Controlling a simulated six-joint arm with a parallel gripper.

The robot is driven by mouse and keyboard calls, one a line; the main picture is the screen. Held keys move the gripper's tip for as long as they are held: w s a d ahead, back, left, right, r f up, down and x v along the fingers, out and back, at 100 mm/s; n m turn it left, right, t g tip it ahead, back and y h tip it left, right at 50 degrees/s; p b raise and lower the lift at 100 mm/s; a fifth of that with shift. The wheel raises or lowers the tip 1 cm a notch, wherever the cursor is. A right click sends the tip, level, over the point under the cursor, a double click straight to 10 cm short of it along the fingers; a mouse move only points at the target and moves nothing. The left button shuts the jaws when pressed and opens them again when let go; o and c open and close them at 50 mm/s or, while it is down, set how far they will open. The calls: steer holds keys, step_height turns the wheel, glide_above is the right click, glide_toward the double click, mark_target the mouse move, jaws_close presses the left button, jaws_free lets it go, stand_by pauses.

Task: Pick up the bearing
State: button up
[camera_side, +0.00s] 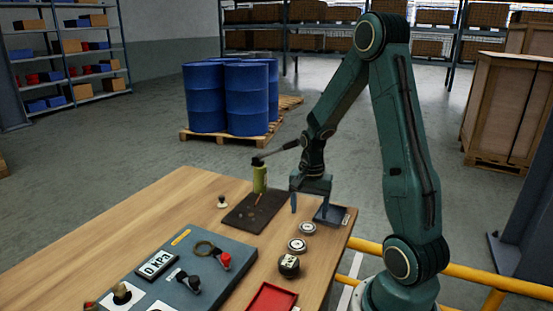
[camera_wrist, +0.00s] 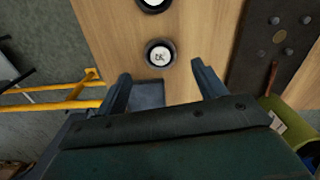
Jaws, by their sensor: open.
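My gripper (camera_side: 309,204) is open and empty above the table's right part, pointing down. Its two fingers also show in the wrist view (camera_wrist: 160,74), spread apart. Two round, pale-faced discs with dark rims, one nearer my gripper (camera_side: 308,227) and one a little in front of it (camera_side: 297,244), lie flat on the wood. Either may be the bearing; I cannot tell which. In the wrist view one disc (camera_wrist: 160,54) with a marked white face lies just beyond the fingertips, between their lines, and another (camera_wrist: 153,3) is cut by the top edge.
A small dark blue tray (camera_side: 335,215) sits under my gripper at the table's edge. A dark plate (camera_side: 246,216) with a green cylinder (camera_side: 259,178) lies to the left. A black round part (camera_side: 289,265), red tray (camera_side: 271,300) and grey-blue panel (camera_side: 190,275) lie in front.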

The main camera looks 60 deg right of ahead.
mark_target(308, 227)
steer(key=shift+a+f, duration=0.1)
steer(key=shift+f, duration=2.5)
steer(key=c, duration=1.1)
steer(key=shift+r, duration=0.1)
step_height(308, 227, up, 20)
steer(key=shift+f, duration=0.1)
